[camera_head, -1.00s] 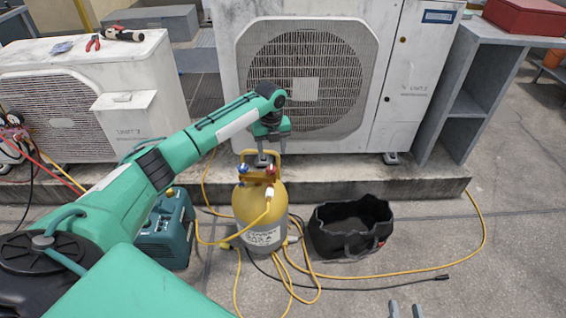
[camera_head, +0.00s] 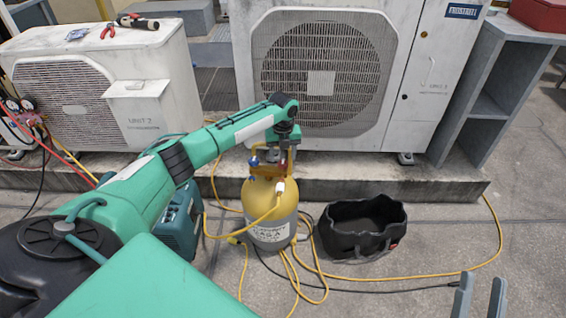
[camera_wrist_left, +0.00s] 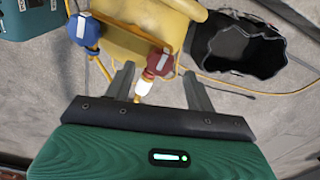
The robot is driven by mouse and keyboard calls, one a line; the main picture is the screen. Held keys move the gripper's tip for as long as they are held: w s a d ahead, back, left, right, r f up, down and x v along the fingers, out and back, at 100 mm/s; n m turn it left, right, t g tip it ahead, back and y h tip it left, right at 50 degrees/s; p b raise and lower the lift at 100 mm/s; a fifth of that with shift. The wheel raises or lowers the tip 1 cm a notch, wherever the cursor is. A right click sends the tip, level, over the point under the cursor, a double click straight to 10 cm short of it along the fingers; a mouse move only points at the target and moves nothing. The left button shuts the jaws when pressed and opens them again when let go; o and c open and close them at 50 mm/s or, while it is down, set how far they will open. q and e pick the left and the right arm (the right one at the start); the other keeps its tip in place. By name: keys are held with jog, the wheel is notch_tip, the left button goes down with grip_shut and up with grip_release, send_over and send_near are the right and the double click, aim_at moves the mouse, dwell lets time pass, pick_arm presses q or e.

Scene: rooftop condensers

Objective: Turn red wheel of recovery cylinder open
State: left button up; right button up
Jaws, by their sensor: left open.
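The recovery cylinder (camera_head: 270,228) stands upright on the ground, yellow on top and grey below, with a yellow collar. Its red wheel (camera_wrist_left: 160,61) and blue wheel (camera_wrist_left: 85,31) show in the left wrist view. The blue wheel (camera_head: 254,163) also shows in the head view, where my left gripper mostly covers the red one. My left gripper (camera_wrist_left: 160,85) is open, its fingers on either side of the red wheel in the picture; contact cannot be told. In the head view it (camera_head: 281,160) is at the cylinder's top. My right gripper (camera_head: 480,297) is open and empty at the lower right.
A black open bag (camera_head: 360,243) stands right of the cylinder. Yellow hoses (camera_head: 430,268) lie around its foot. A teal machine (camera_head: 178,222) stands to the left. Condenser units (camera_head: 325,70) on a concrete ledge (camera_head: 440,186) stand behind.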

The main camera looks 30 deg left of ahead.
aim_at(283, 166)
pick_arm(q)
jog(key=shift+f, duration=1.45)
pick_arm(e)
jog(key=shift+s+d+r+t, duration=0.2)
jog(key=shift+r+t, duration=0.2)
jog(key=shift+r, duration=0.1)
jog(key=shift+s+d+r+t, duration=0.2)
jog(key=shift+r+t, duration=0.2)
jog(key=shift+r, duration=0.15)
jog(key=shift+s+d+r+t, duration=0.2)
jog(key=shift+r+t, duration=0.2)
jog(key=shift+r, duration=0.1)
pick_arm(q)
jog(key=shift+c, duration=0.4)
